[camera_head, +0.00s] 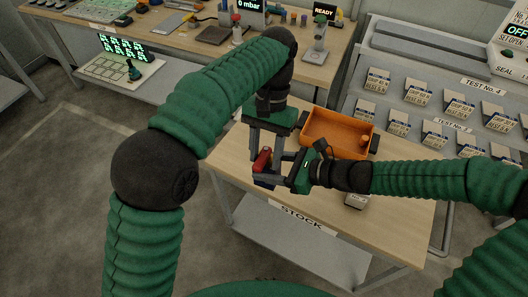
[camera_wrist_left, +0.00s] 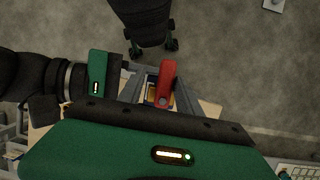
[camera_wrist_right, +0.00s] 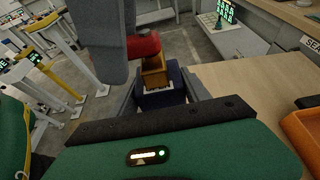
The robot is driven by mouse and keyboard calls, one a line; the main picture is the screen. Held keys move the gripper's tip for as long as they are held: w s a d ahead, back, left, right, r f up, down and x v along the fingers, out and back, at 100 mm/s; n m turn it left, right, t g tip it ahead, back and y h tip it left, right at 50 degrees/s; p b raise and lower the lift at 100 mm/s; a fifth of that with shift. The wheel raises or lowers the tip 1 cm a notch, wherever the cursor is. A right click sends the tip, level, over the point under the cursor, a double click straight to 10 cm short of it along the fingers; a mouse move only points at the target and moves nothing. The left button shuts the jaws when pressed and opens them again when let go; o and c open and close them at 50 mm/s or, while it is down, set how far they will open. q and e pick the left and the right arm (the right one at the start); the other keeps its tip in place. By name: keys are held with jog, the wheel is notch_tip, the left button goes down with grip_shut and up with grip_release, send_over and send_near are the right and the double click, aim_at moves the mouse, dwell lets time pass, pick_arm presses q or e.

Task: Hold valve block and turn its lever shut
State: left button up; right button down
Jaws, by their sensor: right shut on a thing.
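The valve block has a dark blue base (camera_wrist_right: 160,99), a brass body (camera_wrist_right: 153,76) and a red lever (camera_wrist_right: 143,46) on top. In the head view the red lever (camera_head: 262,160) shows at the table's left edge, partly covered by gripper fingers. My right gripper (camera_head: 268,178) comes from the right and is shut on the base, with a finger on each side. My left gripper (camera_head: 266,152) points down from above, its fingers apart around the lever. In the left wrist view the lever (camera_wrist_left: 167,82) lies nearer the right finger, with a gap to the left one.
An orange bin (camera_head: 338,134) stands on the wooden stock table (camera_head: 400,222), behind my right gripper. A small grey item (camera_head: 356,201) lies near the table's front. Sloped test racks (camera_head: 420,110) stand at the right, and a workbench (camera_head: 190,40) at the back.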

pick_arm(q)
jog(key=shift+a, duration=0.15)
pick_arm(e)
jog(key=shift+w+d, duration=0.15)
jog(key=shift+w, duration=0.05)
